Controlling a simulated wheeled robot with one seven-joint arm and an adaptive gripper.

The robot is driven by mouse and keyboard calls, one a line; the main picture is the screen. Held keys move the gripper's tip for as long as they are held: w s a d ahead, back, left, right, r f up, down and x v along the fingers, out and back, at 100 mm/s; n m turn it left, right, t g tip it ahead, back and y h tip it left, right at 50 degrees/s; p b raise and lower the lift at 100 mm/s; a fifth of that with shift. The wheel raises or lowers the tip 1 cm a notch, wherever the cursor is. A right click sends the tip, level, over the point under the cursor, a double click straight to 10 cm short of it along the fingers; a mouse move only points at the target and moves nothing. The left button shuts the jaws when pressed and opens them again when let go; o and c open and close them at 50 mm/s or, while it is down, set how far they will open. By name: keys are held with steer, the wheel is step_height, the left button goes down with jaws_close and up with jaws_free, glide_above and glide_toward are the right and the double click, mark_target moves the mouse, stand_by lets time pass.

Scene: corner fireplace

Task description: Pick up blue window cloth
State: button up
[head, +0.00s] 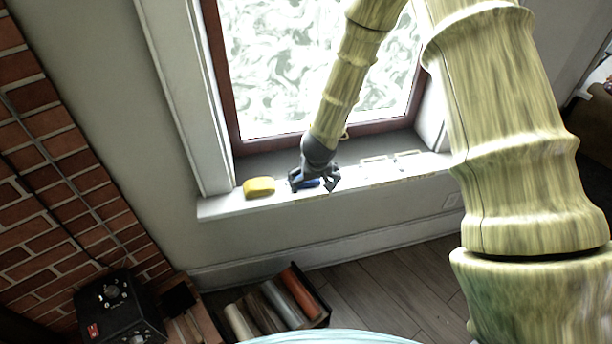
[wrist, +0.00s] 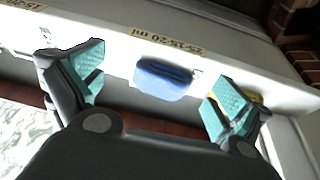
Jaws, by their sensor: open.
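The blue window cloth (wrist: 162,79) lies on the white window sill. In the wrist view it sits between my two fingers and a little beyond their tips, with clear space on both sides. In the head view only a small part of the blue cloth (head: 308,184) shows, partly hidden by my gripper (head: 315,182). My gripper reaches down over the sill, and in the wrist view its teal-padded fingers (wrist: 157,98) are spread wide and hold nothing. I cannot tell whether a fingertip touches the sill.
A yellow sponge-like block (head: 259,187) lies on the window sill (head: 222,206) left of my gripper. Pale frame-like outlines (head: 376,163) lie to the right. The window pane (head: 290,70) stands close behind. A box of rolls (head: 277,305) and a black device (head: 118,308) are below.

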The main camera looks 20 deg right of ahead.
steer(key=w+r, duration=0.4)
steer(key=shift+t, duration=0.3)
steer(key=shift+a+p+x, duration=0.2)
steer(key=shift+x, duration=1.55)
steer(key=shift+a+p+x, duration=0.15)
steer(key=shift+a+x, duration=0.1)
steer(key=shift+x, duration=1.5)
steer(key=shift+a+p+x, duration=0.2)
steer(key=shift+x, duration=1.5)
steer(key=shift+s+f, duration=0.15)
steer(key=shift+c, duration=0.2)
steer(key=c, duration=0.6)
steer(key=shift+r, duration=0.2)
steer(key=shift+r, duration=1.7)
steer(key=s+a+b, duration=0.1)
steer(key=s+b, duration=0.1)
steer(key=s, duration=0.6)
steer(key=s+a+r+b, duration=0.1)
steer(key=s+a+b, duration=0.1)
steer(key=s, duration=0.5)
steer(key=shift+s+a+b, duration=0.2)
steer(key=shift+s+b, duration=0.1)
steer(key=shift+s, duration=0.1)
